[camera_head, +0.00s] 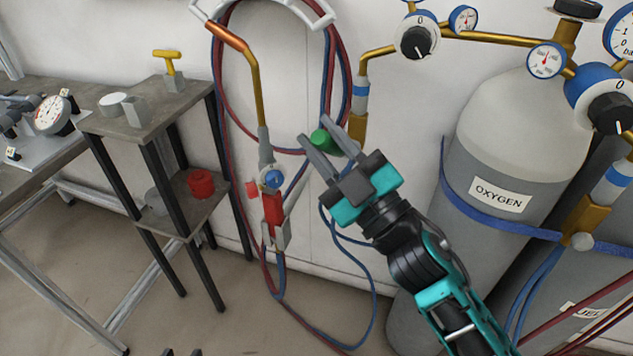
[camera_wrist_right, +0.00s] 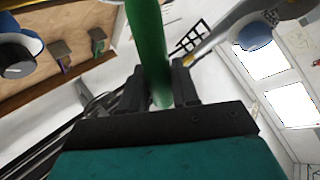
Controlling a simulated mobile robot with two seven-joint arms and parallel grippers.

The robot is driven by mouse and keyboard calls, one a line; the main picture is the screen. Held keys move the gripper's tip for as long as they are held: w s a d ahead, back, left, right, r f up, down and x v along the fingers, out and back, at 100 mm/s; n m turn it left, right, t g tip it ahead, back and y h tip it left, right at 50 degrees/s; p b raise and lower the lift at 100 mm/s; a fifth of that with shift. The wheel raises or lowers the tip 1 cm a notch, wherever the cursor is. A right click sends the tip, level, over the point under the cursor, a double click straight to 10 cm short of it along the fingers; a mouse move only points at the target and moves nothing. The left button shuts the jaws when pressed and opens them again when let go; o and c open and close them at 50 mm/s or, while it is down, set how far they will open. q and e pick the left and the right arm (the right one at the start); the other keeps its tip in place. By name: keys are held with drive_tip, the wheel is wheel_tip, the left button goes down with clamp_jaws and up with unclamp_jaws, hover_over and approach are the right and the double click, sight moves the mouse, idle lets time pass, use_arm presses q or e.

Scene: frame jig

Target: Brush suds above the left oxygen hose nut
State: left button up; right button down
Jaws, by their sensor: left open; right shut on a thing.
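My right gripper (camera_head: 331,131) is shut on a green rod-like handle (camera_wrist_right: 150,50), whose green rounded end (camera_head: 321,138) shows between the fingers in the head view. Any bristles are out of sight. The gripper is in front of the wall, close in the picture to a brass nut (camera_head: 358,127) under a blue-banded fitting (camera_head: 361,88) on the left brass pipe. It partly hides the area below that nut, and I cannot tell whether they touch. No suds are visible. My left gripper (camera_head: 182,352) shows only as two dark, parted fingertips at the bottom edge, open and empty.
A torch (camera_head: 272,190) with red and blue hoses hangs left of my right gripper. A grey oxygen cylinder (camera_head: 515,115) stands to the right. A two-tier stand (camera_head: 140,135) holds a yellow T-handle (camera_head: 167,60) and a red pot (camera_head: 201,183). Loose hoses hang below.

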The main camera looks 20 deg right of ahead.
sight(338, 147)
drive_tip(key=shift+s+a+f+n+y+b, duration=0.1)
drive_tip(key=shift+a+f+n+y+b, duration=0.25)
drive_tip(key=shift+n+y, duration=0.25)
drive_tip(key=shift+s+a+f+n+y+b, duration=0.1)
drive_tip(key=shift+a+n+y+b, duration=0.15)
drive_tip(key=shift+n+y+b, duration=0.25)
drive_tip(key=shift+a+r+n+g+y, duration=0.1)
drive_tip(key=shift+n+g+y, duration=0.3)
drive_tip(key=shift+y, duration=0.1)
drive_tip(key=shift+w, duration=0.1)
drive_tip(key=shift+w+d+r, duration=0.1)
drive_tip(key=shift+w+d, duration=0.1)
drive_tip(key=shift+w, duration=0.05)
drive_tip(key=w+d, duration=0.2)
drive_tip(key=w, duration=0.1)
drive_tip(key=shift+b, duration=0.3)
drive_tip(key=shift+w+d, duration=0.5)
drive_tip(key=shift+w, duration=0.15)
